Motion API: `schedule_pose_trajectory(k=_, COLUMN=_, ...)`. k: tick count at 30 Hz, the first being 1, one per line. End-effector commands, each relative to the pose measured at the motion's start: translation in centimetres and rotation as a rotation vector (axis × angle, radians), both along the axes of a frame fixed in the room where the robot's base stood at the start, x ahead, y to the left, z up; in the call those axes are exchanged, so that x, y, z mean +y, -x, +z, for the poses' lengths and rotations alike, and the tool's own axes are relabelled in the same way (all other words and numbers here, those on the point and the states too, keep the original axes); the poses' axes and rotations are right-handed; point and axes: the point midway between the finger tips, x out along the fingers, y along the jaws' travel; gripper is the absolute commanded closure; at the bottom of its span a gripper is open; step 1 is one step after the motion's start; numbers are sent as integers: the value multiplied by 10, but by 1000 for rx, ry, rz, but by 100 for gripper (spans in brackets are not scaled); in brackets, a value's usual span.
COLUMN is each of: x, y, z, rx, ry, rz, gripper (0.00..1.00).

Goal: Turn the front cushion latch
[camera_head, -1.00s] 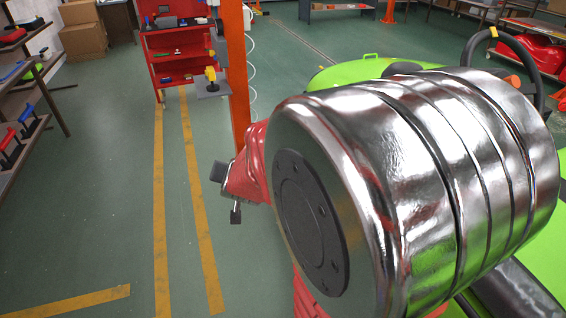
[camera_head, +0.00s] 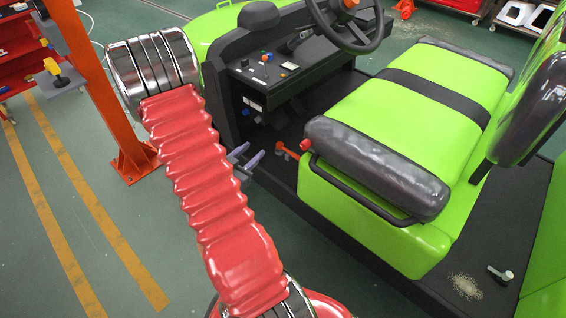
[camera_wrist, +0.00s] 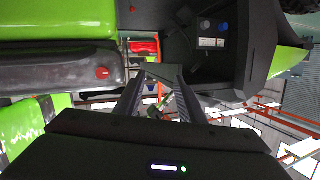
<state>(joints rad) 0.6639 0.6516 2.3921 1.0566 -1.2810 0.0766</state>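The front cushion latch appears to be the small red knob (camera_head: 305,145) at the front corner of the green seat base, just below the dark front cushion edge. A red knob also shows in the wrist view (camera_wrist: 102,73), left of the fingers. An orange-red bar (camera_head: 286,151) lies close beside the knob in the head view; I cannot tell if they are one piece. My gripper (camera_head: 246,159) is left of the knob, apart from it, by the cart's open side.
The green seat cushion (camera_head: 455,70) with its dark grip bar (camera_head: 365,195) is right of the knob. The dashboard (camera_head: 275,75) and steering wheel (camera_head: 350,20) rise behind. An orange post (camera_head: 95,90) stands at left. The floor (camera_head: 60,240) at lower left is clear.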

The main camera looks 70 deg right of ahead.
Motion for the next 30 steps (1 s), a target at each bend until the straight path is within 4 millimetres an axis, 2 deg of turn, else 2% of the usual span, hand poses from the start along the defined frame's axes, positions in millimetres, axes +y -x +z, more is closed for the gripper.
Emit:
schedule_pose_trajectory(k=1, x=-3, y=20, z=-7, rx=35, ry=24, rz=-47, gripper=64)
schedule_pose_trajectory(k=3, x=-5, y=47, z=-11, rx=83, ry=69, rz=-111, gripper=64)
schedule_pose_trajectory(k=6, x=-4, y=77, z=-13, rx=145, ry=123, rz=-183, gripper=64)
schedule_pose_trajectory(k=10, x=-1, y=101, z=-13, rx=203, ry=171, rz=-240, gripper=64)
schedule_pose_trajectory(k=14, x=0, y=109, z=-12, rx=223, ry=190, rz=-260, gripper=64)
schedule_pose_trajectory(k=23, x=0, y=109, z=-11, rx=222, ry=190, rz=-260, gripper=64)
schedule_pose_trajectory(k=30, x=-8, y=112, z=-12, rx=222, ry=189, rz=-261, gripper=64)
